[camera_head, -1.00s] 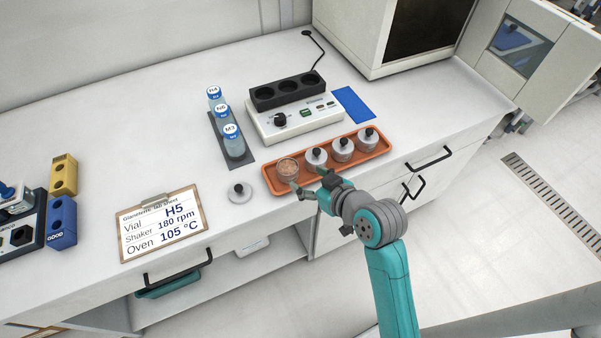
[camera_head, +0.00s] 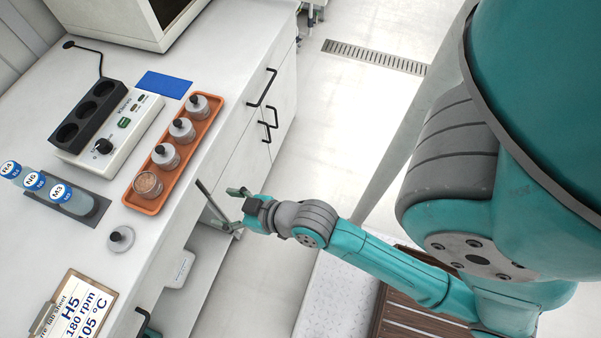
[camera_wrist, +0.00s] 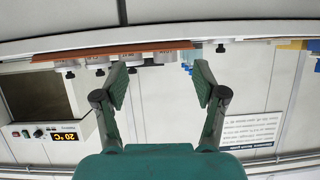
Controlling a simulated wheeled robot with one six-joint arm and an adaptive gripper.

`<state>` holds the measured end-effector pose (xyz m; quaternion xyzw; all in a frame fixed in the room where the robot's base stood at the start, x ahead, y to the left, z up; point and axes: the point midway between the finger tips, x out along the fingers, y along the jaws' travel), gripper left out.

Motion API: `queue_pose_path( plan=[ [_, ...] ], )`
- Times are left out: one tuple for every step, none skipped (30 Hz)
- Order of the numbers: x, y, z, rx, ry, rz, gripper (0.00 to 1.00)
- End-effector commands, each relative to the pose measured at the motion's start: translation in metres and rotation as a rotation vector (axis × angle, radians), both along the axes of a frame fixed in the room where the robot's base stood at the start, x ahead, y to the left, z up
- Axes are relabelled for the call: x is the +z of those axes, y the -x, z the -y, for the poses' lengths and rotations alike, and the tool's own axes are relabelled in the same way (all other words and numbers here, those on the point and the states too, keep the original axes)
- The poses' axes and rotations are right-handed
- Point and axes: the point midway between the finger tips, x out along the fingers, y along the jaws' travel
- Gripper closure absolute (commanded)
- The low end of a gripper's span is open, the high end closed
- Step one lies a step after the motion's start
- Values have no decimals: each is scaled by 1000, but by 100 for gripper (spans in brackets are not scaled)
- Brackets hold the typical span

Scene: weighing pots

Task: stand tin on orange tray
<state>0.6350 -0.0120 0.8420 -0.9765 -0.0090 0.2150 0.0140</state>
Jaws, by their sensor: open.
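The orange tray (camera_head: 157,205) lies along the front edge of the counter in the head view. An open tin (camera_head: 148,185) with brown contents stands at its near end. Several lidded tins with black knobs, such as this one (camera_head: 166,156), stand in a row behind it on the tray. A loose lid (camera_head: 121,239) with a black knob lies on the counter beside the tray's near end. My gripper (camera_head: 220,208) is open and empty, off the counter's front edge and apart from the tray. In the wrist view the tray (camera_wrist: 120,50) shows edge-on and upside down beyond the open fingers (camera_wrist: 165,92).
A heater block with black wells (camera_head: 92,112) stands left of the tray. Blue-capped vials (camera_head: 75,200) stand in a grey rack. A clipboard (camera_head: 78,310) lies near the front edge, and a blue mat (camera_head: 164,84) is further back. Drawer handles (camera_head: 262,88) stick out from the cabinet front.

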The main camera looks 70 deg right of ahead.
Motion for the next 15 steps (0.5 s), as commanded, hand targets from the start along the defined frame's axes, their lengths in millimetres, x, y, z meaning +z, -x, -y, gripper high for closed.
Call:
queue_pose_path(
  plan=[
    [-6,19,-2,-10,-1,-1,29],
    [-7,28,-2,-17,2,5,29],
    [-7,41,-3,-26,3,12,29],
    [-8,50,-3,-31,5,18,29],
    [-7,60,-3,-36,7,25,29],
    [-7,72,-3,-42,9,34,29],
    [-6,82,-4,-44,12,41,29],
    [-5,91,-4,-47,14,47,29],
    [-3,104,-4,-50,16,57,29],
    [-1,113,-5,-50,18,64,29],
    [1,123,-5,-51,21,71,29],
    [5,135,-6,-50,23,81,29],
    [8,144,-7,-48,25,89,29],
    [12,152,-7,-46,27,97,29],
    [16,163,-8,-43,28,106,29]
  ],
)
